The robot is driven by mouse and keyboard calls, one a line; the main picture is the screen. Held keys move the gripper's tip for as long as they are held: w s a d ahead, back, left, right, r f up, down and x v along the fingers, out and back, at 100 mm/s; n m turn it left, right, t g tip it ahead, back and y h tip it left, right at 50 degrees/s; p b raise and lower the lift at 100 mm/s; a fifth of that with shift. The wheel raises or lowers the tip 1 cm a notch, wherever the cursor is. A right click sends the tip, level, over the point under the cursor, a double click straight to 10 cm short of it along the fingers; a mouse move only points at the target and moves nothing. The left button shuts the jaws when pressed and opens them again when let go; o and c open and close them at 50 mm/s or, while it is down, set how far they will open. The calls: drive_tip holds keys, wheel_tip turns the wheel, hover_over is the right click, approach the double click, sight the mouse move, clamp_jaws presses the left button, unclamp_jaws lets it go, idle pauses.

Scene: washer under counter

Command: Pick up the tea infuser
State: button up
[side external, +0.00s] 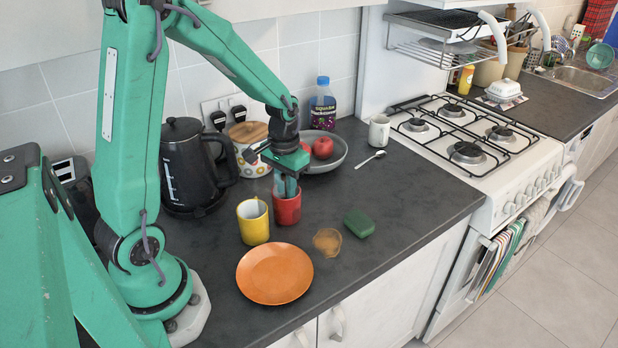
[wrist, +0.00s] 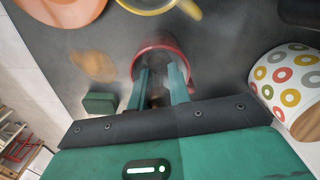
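My gripper (side external: 287,186) points down into the mouth of a red mug (side external: 288,211) on the dark counter. In the wrist view my gripper (wrist: 161,78) shows two green fingers with a gap between them, reaching into the red mug (wrist: 163,47). A small greyish shape (wrist: 157,97) shows between the fingers; it may be the tea infuser, but I cannot make it out clearly or tell whether the fingers touch it. No infuser shows clearly elsewhere.
A yellow mug (side external: 253,222) stands close left of the red mug. An orange plate (side external: 274,273), a tan patch (side external: 327,241) and a green block (side external: 359,223) lie in front. Behind are a black kettle (side external: 190,165), patterned canister (side external: 250,150) and fruit bowl (side external: 335,160).

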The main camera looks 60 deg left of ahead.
clamp_jaws()
drive_tip(key=shift+r, duration=5.05)
